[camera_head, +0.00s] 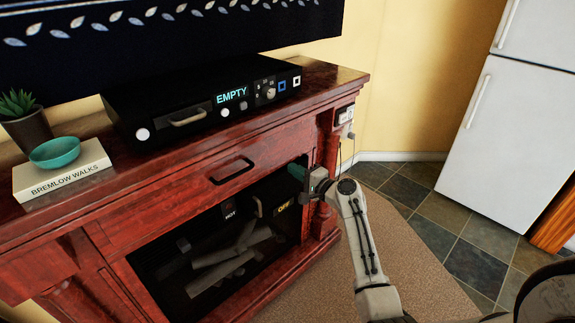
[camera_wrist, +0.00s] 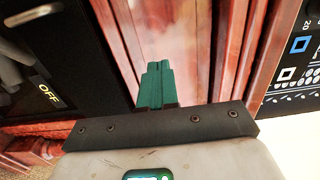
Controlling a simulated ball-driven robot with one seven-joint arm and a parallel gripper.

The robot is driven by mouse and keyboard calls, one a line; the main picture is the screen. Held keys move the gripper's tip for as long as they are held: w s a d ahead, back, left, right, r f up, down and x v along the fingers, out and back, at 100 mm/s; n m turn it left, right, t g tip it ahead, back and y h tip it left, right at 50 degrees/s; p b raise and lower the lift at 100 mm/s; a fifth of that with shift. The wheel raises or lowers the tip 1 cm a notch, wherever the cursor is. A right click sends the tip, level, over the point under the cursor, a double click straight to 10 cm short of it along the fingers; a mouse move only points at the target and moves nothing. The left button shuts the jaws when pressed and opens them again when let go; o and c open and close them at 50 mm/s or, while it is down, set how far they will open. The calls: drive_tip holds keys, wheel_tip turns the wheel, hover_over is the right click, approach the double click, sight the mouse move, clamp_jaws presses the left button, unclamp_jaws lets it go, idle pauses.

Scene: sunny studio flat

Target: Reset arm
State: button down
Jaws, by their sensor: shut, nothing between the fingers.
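My arm reaches from the lower right up to the front of a red wooden cabinet (camera_head: 170,165). My gripper (camera_head: 297,172) is near the cabinet's right side, by the upper right corner of the dark fireplace opening (camera_head: 215,245). In the wrist view the green fingers of my gripper (camera_wrist: 155,72) are together with nothing between them. They point at the red wood (camera_wrist: 185,40). I cannot tell whether they touch it.
A black device reading EMPTY (camera_head: 205,100) stands on the cabinet top. A teal bowl (camera_head: 54,152) rests on a book (camera_head: 62,175) beside a potted plant (camera_head: 25,120). A white fridge (camera_head: 515,130) stands right. Tiled floor (camera_head: 440,215) is clear between.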

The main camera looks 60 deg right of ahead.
drive_tip(key=shift+v, duration=2)
drive_tip(key=s+a+f+n+g+y+p, duration=0.1)
drive_tip(key=a+f+n+g+y, duration=0.25)
drive_tip(key=a, duration=0.55)
drive_tip(key=s+a+f+n+g+y+p, duration=0.1)
drive_tip(key=a+f+n+g+y+p, duration=0.1)
drive_tip(key=a+n, duration=0.5)
drive_tip(key=s+a+f+n+g+y+p, duration=0.1)
drive_tip(key=a+f+n+g+y, duration=0.15)
drive_tip(key=a, duration=0.85)
drive_tip(key=s+a+r+n+g+h+p, duration=0.1)
drive_tip(key=s+a+n+g, duration=0.3)
drive_tip(key=s, duration=0.5)
drive_tip(key=s+a+r+n+g+h+p, duration=0.1)
drive_tip(key=s+a+n+g+h+p, duration=0.1)
drive_tip(key=s, duration=0.7)
drive_tip(key=shift+s+a+r+n+g, duration=0.15)
drive_tip(key=shift+s+a+n+g, duration=0.25)
drive_tip(key=shift+a+n+g, duration=0.65)
